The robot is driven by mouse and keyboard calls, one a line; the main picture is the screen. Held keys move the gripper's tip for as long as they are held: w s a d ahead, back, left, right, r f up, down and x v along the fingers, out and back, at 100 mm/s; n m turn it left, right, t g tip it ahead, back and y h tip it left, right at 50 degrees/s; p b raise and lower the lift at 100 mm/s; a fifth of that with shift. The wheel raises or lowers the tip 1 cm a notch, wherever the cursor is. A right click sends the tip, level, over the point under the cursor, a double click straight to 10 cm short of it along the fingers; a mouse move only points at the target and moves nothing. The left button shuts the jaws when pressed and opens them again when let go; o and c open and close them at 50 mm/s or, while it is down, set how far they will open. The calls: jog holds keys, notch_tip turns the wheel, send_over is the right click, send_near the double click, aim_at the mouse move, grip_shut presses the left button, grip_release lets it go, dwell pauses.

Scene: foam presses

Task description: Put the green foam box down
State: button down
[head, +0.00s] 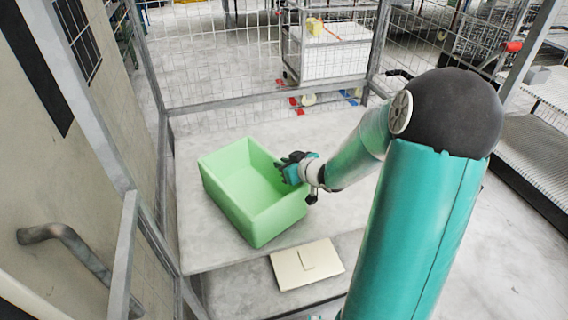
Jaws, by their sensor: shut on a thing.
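The green foam box (232,209) is an open-topped, empty box over the grey table surface (350,150) in the head view. It appears level; I cannot tell whether its base touches the surface. My gripper (288,168) is at the box's right wall and shut on it, with the arm reaching in from the right. The fingers partly hide the top of that wall.
A cream flat panel (307,264) lies in front of the table's front edge, on a lower surface. A wire mesh fence (260,95) closes off the back, and a metal post (130,245) stands at the left. The table right of the box is clear.

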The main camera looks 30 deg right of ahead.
jog(key=shift+f, duration=0.1)
jog(key=c, duration=1.4)
grip_release()
